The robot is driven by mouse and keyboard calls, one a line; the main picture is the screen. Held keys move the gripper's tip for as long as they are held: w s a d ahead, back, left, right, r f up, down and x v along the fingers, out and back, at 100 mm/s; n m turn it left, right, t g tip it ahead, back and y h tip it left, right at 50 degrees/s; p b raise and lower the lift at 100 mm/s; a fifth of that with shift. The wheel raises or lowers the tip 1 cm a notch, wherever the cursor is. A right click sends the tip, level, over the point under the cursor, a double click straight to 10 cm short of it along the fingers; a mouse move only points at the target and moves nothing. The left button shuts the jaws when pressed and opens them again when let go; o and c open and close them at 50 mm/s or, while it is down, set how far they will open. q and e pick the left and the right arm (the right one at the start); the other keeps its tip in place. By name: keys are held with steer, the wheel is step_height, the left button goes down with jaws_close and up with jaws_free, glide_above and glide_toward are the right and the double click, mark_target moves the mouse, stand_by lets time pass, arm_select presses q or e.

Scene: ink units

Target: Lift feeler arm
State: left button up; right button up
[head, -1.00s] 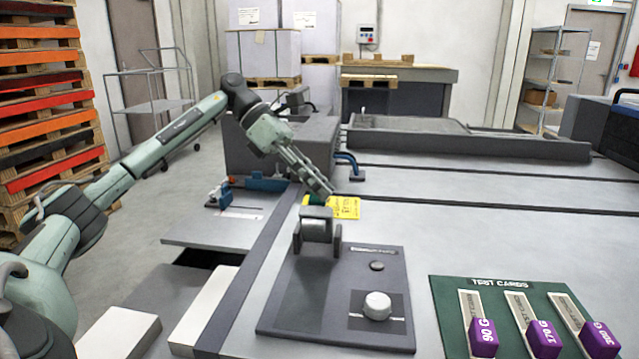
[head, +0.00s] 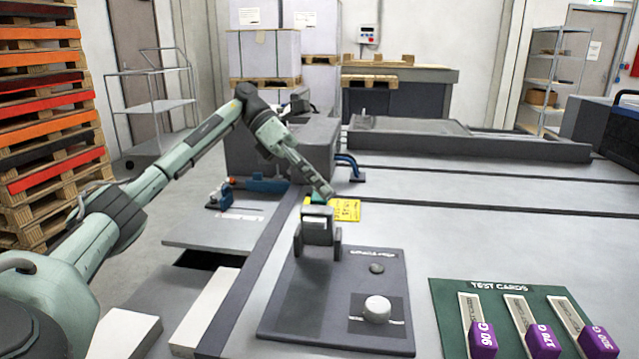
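A grey bracketed block (head: 318,228), which looks like the feeler arm unit, stands on the dark control plate (head: 290,325). A small green piece (head: 317,199) shows just behind its top, partly hidden. A yellow tag (head: 347,211) with writing lies right behind it. My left gripper (head: 328,193) reaches in from behind and left, pointing down, with its tips at the green piece and the tag's near edge. The fingers overlap in this view, so their opening and any contact cannot be told. My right gripper is out of view.
The plate also carries a white knob (head: 377,309) and a small dark button (head: 377,268). A green test-card board (head: 450,300) with purple-ended cards lies at front right. A grey machine housing (head: 318,150) stands behind the gripper. The table's right middle is clear.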

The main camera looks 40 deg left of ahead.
arm_select(q)
steer(key=shift+o, duration=0.3)
step_height(320, 180, down, 2)
steer(key=shift+d+f, duration=0.1)
steer(key=shift+f, duration=0.1)
steer(key=shift+r, duration=0.1)
steer(key=w+r+v, duration=0.1)
steer(key=v, duration=1.1)
steer(key=shift+s+r, duration=0.2)
steer(key=shift+s, duration=0.2)
